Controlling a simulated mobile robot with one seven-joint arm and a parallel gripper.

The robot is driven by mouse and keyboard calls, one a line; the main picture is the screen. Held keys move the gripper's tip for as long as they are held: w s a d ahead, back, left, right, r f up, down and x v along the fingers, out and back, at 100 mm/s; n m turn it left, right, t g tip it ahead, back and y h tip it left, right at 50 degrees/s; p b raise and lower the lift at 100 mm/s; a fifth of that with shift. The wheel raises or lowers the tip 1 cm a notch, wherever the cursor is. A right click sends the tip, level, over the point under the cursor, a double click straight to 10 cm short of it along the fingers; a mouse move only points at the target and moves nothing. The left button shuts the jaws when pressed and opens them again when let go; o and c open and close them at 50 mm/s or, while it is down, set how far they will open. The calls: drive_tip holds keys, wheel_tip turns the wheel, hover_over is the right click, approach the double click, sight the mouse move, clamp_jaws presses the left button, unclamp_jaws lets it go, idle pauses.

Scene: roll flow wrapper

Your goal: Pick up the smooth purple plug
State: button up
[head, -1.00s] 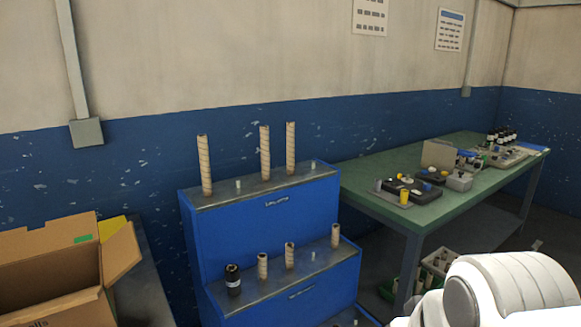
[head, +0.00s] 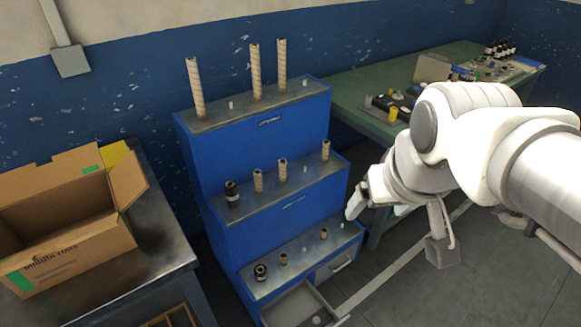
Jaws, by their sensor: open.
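I cannot make out a smooth purple plug in the head view; anything that small is too dark or hidden here. My gripper (head: 396,232) hangs at the right of the blue stepped cabinet (head: 262,148), pointing down with its two fingers spread apart and nothing between them. It is in front of the cabinet's right side. An open grey drawer (head: 290,311) at the cabinet's foot is partly cut off by the lower frame edge. A small pale round thing (head: 316,320) lies in it.
Cardboard tubes stand on pegs on the cabinet's steps, with dark rolls (head: 232,193) at left. An open cardboard box (head: 68,220) sits on a dark table at left. A green workbench (head: 350,95) with several small items stands behind my arm. Floor at lower right is clear.

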drive_tip(key=w+a+f+n+g+b, duration=0.25)
drive_tip(key=w+f+b, duration=0.35)
drive_tip(key=w+f, duration=1.15)
drive_tip(key=w+a+f+n+b, duration=0.25)
drive_tip(key=w+f, duration=0.35)
drive_tip(key=f, duration=0.6)
drive_tip(key=w+a+f+n+b, duration=0.1)
drive_tip(key=w+f+b, duration=0.3)
drive_tip(key=f, duration=0.8)
drive_tip(key=s+a+f+n+g+b, duration=0.1)
drive_tip(key=s+f+b, duration=0.1)
drive_tip(key=f, duration=1.7)
drive_tip(key=s+a+f+n+g+b, duration=0.1)
drive_tip(key=s+f+b, duration=0.2)
drive_tip(key=f, duration=1.6)
drive_tip(key=s+a+f+n+g+b, duration=0.1)
drive_tip(key=f+b, duration=0.5)
drive_tip(key=f, duration=1.3)
drive_tip(key=shift+s+a+f, duration=0.15)
drive_tip(key=shift+s+a, duration=0.1)
drive_tip(key=shift+s, duration=0.3)
drive_tip(key=shift+s+a+f, duration=0.15)
drive_tip(key=shift+s+a, duration=0.1)
drive_tip(key=shift+s, duration=0.25)
drive_tip(key=shift+f+b, duration=1.65)
drive_tip(key=shift+f, duration=1.35)
